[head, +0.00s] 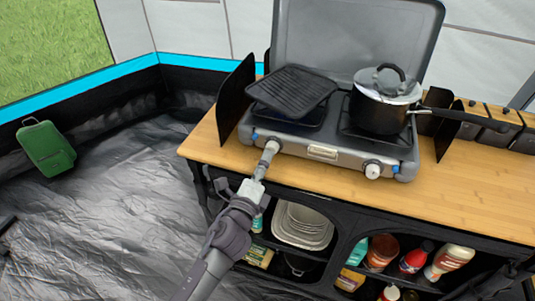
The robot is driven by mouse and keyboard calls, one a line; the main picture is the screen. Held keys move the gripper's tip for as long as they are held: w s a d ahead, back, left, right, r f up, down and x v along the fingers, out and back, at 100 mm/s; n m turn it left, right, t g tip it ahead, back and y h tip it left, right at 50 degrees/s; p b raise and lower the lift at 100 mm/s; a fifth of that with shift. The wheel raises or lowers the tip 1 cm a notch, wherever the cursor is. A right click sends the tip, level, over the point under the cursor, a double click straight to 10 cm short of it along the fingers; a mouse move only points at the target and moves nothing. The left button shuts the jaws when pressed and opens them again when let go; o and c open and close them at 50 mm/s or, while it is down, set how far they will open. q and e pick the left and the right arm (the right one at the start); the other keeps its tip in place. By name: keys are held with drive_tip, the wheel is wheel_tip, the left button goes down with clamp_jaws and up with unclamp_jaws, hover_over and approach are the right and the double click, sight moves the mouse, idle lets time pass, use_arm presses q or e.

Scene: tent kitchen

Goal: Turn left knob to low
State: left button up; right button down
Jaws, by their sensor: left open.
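The two-burner camping stove (323,152) stands on the wooden counter with its lid raised. My left gripper (270,148) reaches up from below to the left part of the stove's front panel, where the left knob sits. The right knob (372,171) is white and shows clearly on the right of the panel. My right gripper is not in view.
A black griddle pan (291,91) sits on the left burner and a lidded pot (378,108) on the right, its handle pointing right. Dark windscreens flank the stove. The wooden counter (460,195) has bare room at front right. Shelves below hold plates and bottles.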

use_arm(q)
drive_tip(key=v, duration=0.3)
drive_tip(key=shift+s+a, duration=0.1)
drive_tip(key=shift+s, duration=0.15)
drive_tip(key=s+a+f+n+g+y, duration=0.1)
drive_tip(key=s+a+f+n+g, duration=0.15)
drive_tip(key=f, duration=0.85)
drive_tip(key=s+a+f+n+g+y, duration=0.1)
drive_tip(key=a+f+n+g+y, duration=0.2)
drive_tip(key=f, duration=0.8)
drive_tip(key=s+a+f+n+g, duration=0.25)
drive_tip(key=s+f, duration=0.25)
drive_tip(key=f, duration=0.3)
drive_tip(key=s+a+f+n+g, duration=0.1)
drive_tip(key=s+a+f+n, duration=0.3)
drive_tip(key=f, duration=0.4)
drive_tip(key=s+a+f+n+g, duration=0.2)
drive_tip(key=s+f, duration=0.3)
drive_tip(key=s, duration=0.6)
drive_tip(key=s+a+f+n+g+y, duration=0.1)
drive_tip(key=s+a+f+n+g, duration=0.2)
drive_tip(key=s, duration=0.8)
drive_tip(key=s+a+f+n+g, duration=0.2)
drive_tip(key=s+f+n, duration=0.4)
drive_tip(key=s, duration=0.5)
wheel_tip(320, 180, down, 3)
drive_tip(key=shift+a+r+g+y, duration=0.2)
drive_tip(key=shift+a+g+y, duration=0.15)
drive_tip(key=shift+a, duration=0.45)
drive_tip(key=shift+s, duration=0.1)
